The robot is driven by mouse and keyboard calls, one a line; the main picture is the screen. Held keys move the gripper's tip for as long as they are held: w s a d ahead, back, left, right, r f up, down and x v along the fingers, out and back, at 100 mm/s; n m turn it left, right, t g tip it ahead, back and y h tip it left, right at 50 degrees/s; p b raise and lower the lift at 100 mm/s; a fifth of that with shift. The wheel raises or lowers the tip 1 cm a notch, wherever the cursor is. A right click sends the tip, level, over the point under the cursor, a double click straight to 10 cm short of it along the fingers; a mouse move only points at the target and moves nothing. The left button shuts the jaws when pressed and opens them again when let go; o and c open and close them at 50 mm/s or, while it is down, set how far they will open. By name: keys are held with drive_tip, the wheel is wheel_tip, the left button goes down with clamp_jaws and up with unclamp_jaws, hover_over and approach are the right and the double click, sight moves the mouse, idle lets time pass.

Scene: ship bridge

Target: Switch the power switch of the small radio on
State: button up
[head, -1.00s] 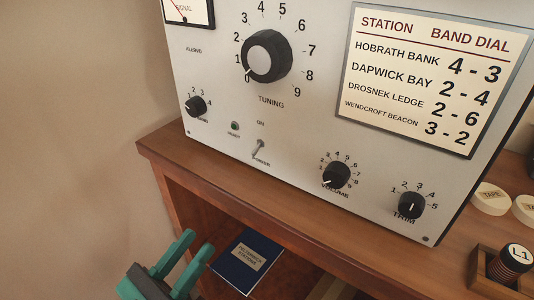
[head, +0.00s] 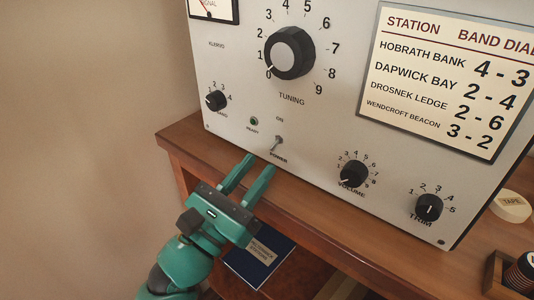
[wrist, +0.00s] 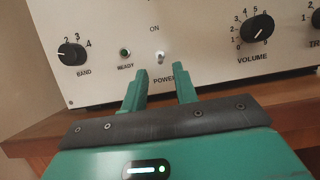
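The radio (head: 330,110) is a pale grey panel standing on a wooden desk. Its power switch (head: 278,142) is a small metal toggle low on the panel, between the labels ON above and POWER below. In the head view the lever slants downward toward POWER. The switch also shows in the wrist view (wrist: 161,57), just beyond the fingertips and between them. My gripper (head: 259,162) is green, open and empty, in front of and slightly below the switch, apart from it. A green READY lamp (head: 253,121) sits left of the switch and looks dark.
The BAND knob (head: 215,100) is to the left, the large TUNING knob (head: 290,53) above, and VOLUME (head: 353,173) and TRIM (head: 428,207) to the right. The desk edge (head: 330,225) runs below my fingers. A dark blue booklet (head: 259,262) lies on the shelf beneath.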

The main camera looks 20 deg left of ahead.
sight(275, 145)
drive_tip(key=shift+x, duration=2.05)
drive_tip(key=shift+c, duration=0.2)
clamp_jaws()
